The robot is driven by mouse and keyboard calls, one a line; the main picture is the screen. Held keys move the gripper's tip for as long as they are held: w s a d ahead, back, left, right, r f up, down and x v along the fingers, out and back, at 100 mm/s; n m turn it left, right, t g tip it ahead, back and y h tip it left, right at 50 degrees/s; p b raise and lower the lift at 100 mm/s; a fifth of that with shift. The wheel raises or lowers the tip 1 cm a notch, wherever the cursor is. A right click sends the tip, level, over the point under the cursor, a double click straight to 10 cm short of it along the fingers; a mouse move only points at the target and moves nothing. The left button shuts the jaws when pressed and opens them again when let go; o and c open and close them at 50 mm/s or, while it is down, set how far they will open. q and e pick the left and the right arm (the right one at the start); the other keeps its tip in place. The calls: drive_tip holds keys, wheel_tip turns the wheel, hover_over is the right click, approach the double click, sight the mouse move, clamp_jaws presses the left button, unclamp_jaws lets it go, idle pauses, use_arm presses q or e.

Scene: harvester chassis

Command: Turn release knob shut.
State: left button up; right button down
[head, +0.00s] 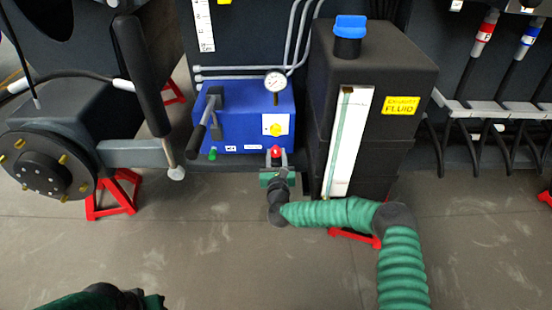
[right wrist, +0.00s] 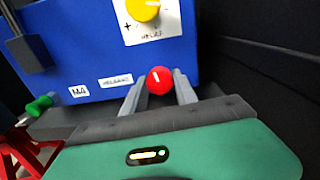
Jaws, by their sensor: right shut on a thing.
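The release knob (head: 276,151) is a small round red knob at the lower front of the blue pump box (head: 235,105). In the right wrist view the red knob (right wrist: 159,80) has a short white line on its face, standing nearly upright. My right gripper (head: 276,157) is at the knob. Its two grey fingers (right wrist: 157,84) are shut on the knob from either side. My left arm (head: 100,297) shows only at the bottom left edge, away from the box, and its fingers are not visible.
A yellow knob (head: 276,129) on a white plate sits above the red one. A gauge (head: 275,81), a pump lever (head: 199,138) and a green knob (head: 212,153) are nearby. A black fluid tank (head: 375,65) stands close on the right.

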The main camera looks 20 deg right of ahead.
drive_tip(key=shift+s+a+f+m+b, duration=0.15)
drive_tip(key=shift+f+m+b, duration=0.35)
drive_tip(key=shift+m, duration=0.6)
drive_tip(key=c, duration=1.1)
unclamp_jaws()
drive_tip(key=shift+o, duration=0.7)
drive_tip(key=shift+r, duration=0.25)
